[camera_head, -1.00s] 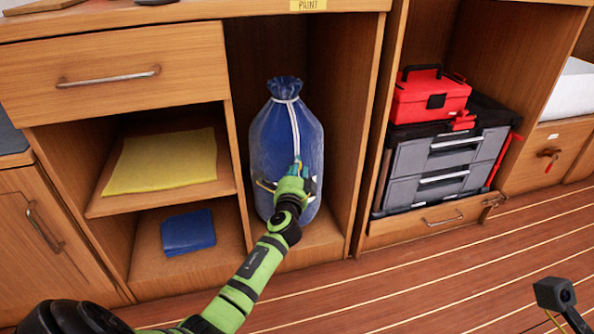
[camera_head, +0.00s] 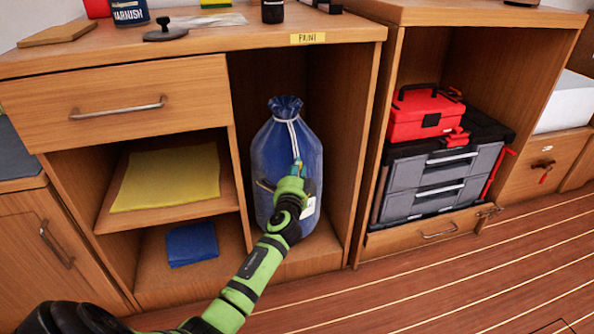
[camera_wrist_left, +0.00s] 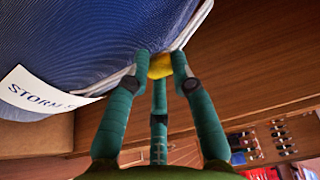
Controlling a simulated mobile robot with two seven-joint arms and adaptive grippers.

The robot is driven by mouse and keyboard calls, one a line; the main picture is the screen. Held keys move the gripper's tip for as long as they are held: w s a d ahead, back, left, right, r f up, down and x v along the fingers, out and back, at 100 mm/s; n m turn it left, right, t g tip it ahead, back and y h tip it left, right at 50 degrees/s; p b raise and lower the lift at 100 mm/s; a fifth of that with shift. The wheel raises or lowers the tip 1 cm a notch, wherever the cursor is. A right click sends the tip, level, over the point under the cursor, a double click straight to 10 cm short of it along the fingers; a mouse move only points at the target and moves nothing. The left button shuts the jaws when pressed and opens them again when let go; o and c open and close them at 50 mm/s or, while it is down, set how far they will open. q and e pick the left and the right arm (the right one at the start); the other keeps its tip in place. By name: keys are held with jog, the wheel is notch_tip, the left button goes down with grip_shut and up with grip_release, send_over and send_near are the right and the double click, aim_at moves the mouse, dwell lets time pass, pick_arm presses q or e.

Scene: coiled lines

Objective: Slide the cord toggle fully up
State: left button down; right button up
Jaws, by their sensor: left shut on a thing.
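A blue drawstring bag (camera_head: 268,150) stands upright in the open cabinet bay, its gathered neck at the top. A white cord (camera_head: 292,132) runs from the neck down its front to my left gripper (camera_head: 297,170). In the left wrist view, my left gripper (camera_wrist_left: 161,62) has its green-teal fingers closed around a small yellow toggle (camera_wrist_left: 161,67), against the bag's blue cloth (camera_wrist_left: 85,45). The white cord (camera_wrist_left: 188,30) leads away from the toggle. In the head view, the fingers and hand hide the toggle. My right gripper cannot be made out.
Wooden bay walls (camera_head: 345,150) stand close on both sides of the bag. A yellow cloth (camera_head: 170,177) and a blue cloth (camera_head: 191,244) lie on shelves to the left. A red toolbox (camera_head: 425,115) sits on grey drawers (camera_head: 440,182) to the right. The floor in front is clear.

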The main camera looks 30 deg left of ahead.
pick_arm(q)
jog(key=c, duration=1)
grip_release()
jog(key=shift+c, duration=0.2)
jog(key=shift+s+f, duration=0.1)
jog(key=v, duration=1.1)
jog(key=shift+s+d, duration=0.2)
jog(key=shift+s, duration=0.15)
